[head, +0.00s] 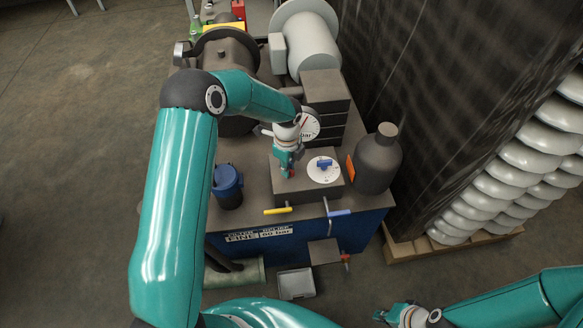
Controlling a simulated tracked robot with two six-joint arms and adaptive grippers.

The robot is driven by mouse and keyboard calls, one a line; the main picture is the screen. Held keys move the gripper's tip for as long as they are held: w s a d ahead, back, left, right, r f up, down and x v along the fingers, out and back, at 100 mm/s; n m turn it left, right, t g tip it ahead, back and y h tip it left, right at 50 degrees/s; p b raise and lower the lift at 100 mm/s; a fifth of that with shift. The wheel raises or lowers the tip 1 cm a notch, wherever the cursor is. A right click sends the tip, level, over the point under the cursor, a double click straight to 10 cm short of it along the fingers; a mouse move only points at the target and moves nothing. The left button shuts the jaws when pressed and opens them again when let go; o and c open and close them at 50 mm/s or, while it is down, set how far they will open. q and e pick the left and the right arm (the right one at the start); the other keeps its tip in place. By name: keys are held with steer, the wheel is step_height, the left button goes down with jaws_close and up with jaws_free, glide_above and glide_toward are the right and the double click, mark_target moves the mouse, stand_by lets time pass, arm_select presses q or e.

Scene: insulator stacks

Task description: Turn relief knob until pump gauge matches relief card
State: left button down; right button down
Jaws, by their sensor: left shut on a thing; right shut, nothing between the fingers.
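My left gripper (287,169) points down at the top of the pump unit's grey block. It is shut on a small red knob (292,176), mostly hidden by the fingers. The round white pump gauge (311,124) stands just behind, marked "bar". My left wrist covers part of it, and its reading is too small to tell. A white label (277,233) on the blue front reads "FINE" and what looks like "60 bar". My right gripper (382,315) is shut and empty, low in the head view, away from the unit.
Right of the red knob is a white dial with a blue knob (324,164). A dark grey bottle (378,160) stands at the right, a blue cup-like part (227,187) at the left. Yellow (277,211) and blue (340,213) levers stick out in front. Insulator stacks (500,190) stand far right.

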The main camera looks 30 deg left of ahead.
arm_select(q)
steer(key=shift+w+a+r, duration=0.2)
steer(key=shift+w, duration=0.1)
steer(key=c, duration=1.2)
jaws_free()
steer(key=shift+f, duration=0.1)
steer(key=shift+s, duration=0.1)
steer(key=shift+d, duration=0.1)
step_height(320, 180, up, 12)
steer(key=shift+f, duration=0.1)
